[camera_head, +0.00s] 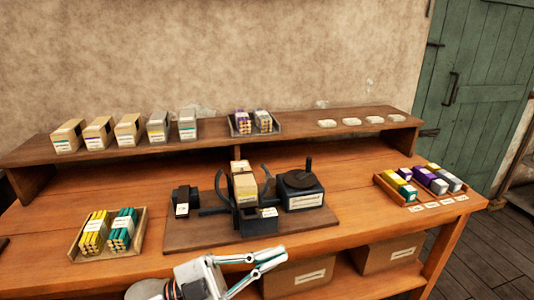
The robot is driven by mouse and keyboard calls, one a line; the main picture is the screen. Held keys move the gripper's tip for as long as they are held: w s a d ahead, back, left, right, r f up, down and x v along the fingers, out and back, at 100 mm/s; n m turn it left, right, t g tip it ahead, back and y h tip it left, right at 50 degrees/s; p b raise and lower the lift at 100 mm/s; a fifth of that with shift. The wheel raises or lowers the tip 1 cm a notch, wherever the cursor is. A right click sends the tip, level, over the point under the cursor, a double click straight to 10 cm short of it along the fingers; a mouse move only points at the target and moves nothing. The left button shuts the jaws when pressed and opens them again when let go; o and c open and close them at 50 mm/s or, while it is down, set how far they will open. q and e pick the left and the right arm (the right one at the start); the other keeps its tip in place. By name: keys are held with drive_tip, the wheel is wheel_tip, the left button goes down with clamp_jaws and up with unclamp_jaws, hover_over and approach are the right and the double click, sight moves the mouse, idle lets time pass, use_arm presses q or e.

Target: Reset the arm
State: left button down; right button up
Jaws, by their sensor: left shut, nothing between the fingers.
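My left gripper (284,256) comes in at the bottom of the view, with its light grey fingers pointing right. It is shut and empty, in front of the bench's front edge and apart from the press. The dark press (250,215) stands on a brown board (195,236) in the middle of the bench, with curved dark arms at its sides. A tan box (243,187) sits upright in the press. To its right is a round black handwheel (300,180) with an upright knob on a labelled base. My right gripper is not in view.
A raised shelf (290,127) holds several boxes (128,130) and a small tray (253,133) of bundles. A left tray (83,258) holds yellow and teal bundles; a right tray (385,190) holds coloured packs. Labelled cartons (390,255) sit under the wooden bench (345,235).

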use_arm(q)
drive_tip(key=w+a+f+n+t+y, duration=0.3)
drive_tip(key=a+f+n+t+y, duration=0.4)
drive_tip(key=f, duration=0.3)
drive_tip(key=w+a+f+n+t+y, duration=0.3)
drive_tip(key=a+f+n+t+y, duration=0.35)
drive_tip(key=f+n, duration=0.35)
drive_tip(key=s+a+f+n+g+y, duration=0.2)
drive_tip(key=s+a+f+g, duration=0.1)
drive_tip(key=s+f, duration=0.4)
drive_tip(key=s+a+f+n+g+y, duration=0.1)
drive_tip(key=s+a+f+g+y, duration=0.2)
drive_tip(key=s+f, duration=0.4)
wheel_tip(320, 180, down, 6)
drive_tip(key=shift+a+f+n+y, duration=0.25)
drive_tip(key=shift+a+n+y, duration=0.15)
drive_tip(key=shift+a, duration=0.4)
drive_tip(key=shift+g, duration=0.25)
